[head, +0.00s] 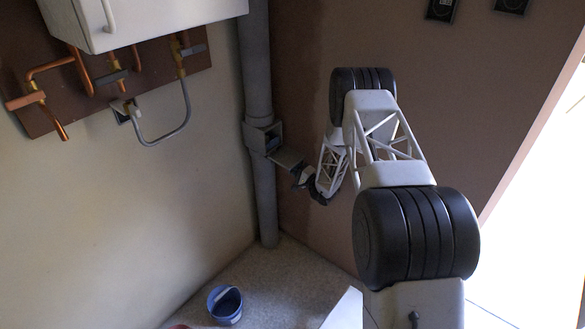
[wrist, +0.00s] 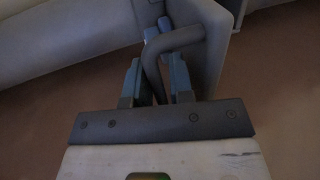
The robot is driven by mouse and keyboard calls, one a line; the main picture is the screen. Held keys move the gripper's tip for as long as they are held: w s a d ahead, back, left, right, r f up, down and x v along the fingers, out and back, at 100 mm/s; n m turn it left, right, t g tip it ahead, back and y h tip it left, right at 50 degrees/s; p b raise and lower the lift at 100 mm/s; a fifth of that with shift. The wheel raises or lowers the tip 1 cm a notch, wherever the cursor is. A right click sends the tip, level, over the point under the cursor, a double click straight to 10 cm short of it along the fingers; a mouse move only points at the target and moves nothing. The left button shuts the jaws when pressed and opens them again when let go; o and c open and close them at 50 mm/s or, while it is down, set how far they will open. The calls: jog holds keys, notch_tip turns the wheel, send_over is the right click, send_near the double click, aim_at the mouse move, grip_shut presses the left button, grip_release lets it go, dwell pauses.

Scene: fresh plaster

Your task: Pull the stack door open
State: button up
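The stack is a grey vertical pipe (head: 258,75) in the corner, with a box-like access opening (head: 265,137) partway up. Its door, a small grey plate (head: 287,158), stands out from the opening toward my gripper, so it is at least partly open. My gripper (head: 306,178) is at the door's outer end, small and dark in the head view. In the wrist view, the door plate (wrist: 215,45) carries a bent grey handle (wrist: 152,68). The handle passes between my two blue fingers (wrist: 156,82), which look closed on it. The fingertip contact is partly hidden.
A white wall cabinet (head: 150,22) with copper pipes (head: 85,75) and a grey hose (head: 165,138) is at upper left. A blue bucket (head: 225,304) stands on the floor below. A bright doorway (head: 530,200) is at right. The floor near the pipe's foot is clear.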

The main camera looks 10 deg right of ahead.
jog(key=shift+w+a, duration=0.15)
jog(key=shift+a, duration=0.05)
grip_shut()
jog(key=shift+r, duration=0.15)
jog(key=shift+d+r+g+h, duration=0.15)
jog(key=shift+r+g+h, duration=0.15)
jog(key=shift+r, duration=0.45)
